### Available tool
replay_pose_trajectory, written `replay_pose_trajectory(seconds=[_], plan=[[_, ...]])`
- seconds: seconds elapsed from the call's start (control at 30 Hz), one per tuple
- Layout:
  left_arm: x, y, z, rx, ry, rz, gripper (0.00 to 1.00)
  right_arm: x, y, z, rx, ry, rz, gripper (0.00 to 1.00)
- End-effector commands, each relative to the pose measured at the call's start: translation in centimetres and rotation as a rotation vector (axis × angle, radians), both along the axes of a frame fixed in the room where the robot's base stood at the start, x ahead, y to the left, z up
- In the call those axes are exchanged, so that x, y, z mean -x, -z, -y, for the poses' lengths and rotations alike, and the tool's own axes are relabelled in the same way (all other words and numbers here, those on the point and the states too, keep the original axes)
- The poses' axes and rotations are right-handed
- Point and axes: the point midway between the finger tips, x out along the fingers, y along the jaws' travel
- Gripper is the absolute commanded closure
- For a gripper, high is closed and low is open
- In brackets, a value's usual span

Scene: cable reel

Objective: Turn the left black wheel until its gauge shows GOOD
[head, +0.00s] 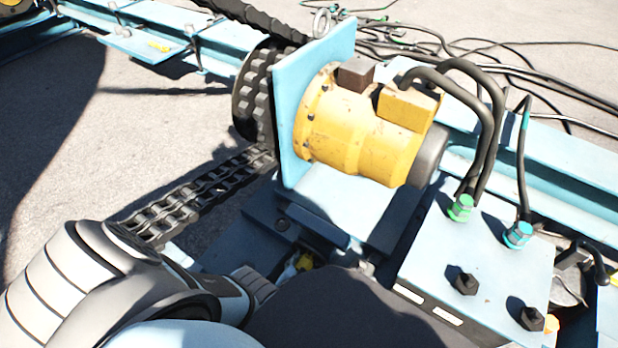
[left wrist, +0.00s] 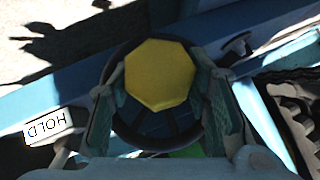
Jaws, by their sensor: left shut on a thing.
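In the left wrist view, the left black wheel (left wrist: 152,136) has a dark round rim and a yellow faceted hub (left wrist: 160,75). My left gripper (left wrist: 160,82) is shut on it, with one finger on either side of the wheel. No label reading GOOD is seen. In the head view, a small yellow part (head: 304,263) shows low beside my left gripper, and the wheel is mostly hidden there. My right gripper is not in view.
A yellow motor (head: 350,125) on a blue mount stands above, with a chain (head: 200,195) running left from its sprocket. A blue box (head: 480,265) with black knobs and hoses stands to the right. Cables lie on the ground behind.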

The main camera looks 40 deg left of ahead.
Motion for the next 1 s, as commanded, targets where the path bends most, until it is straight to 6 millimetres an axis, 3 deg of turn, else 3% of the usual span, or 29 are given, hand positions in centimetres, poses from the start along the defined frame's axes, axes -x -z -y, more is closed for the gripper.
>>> replay_pose_trajectory(seconds=[0.37, 0.4, 0.5, 1.0], plan=[[0.03, -0.03, 0.17, -0.003, 0.003, -0.001, 1.00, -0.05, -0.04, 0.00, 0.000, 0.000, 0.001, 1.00], [0.03, -0.03, 0.17, -0.003, 0.002, -0.002, 0.50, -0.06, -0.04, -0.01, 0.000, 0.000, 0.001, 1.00], [0.05, -0.01, 0.15, -0.003, 0.002, -0.002, 0.35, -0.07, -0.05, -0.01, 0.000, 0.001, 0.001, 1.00], [0.08, 0.00, -0.02, -0.004, -0.001, -0.002, 0.35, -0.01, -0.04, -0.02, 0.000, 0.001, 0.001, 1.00]])
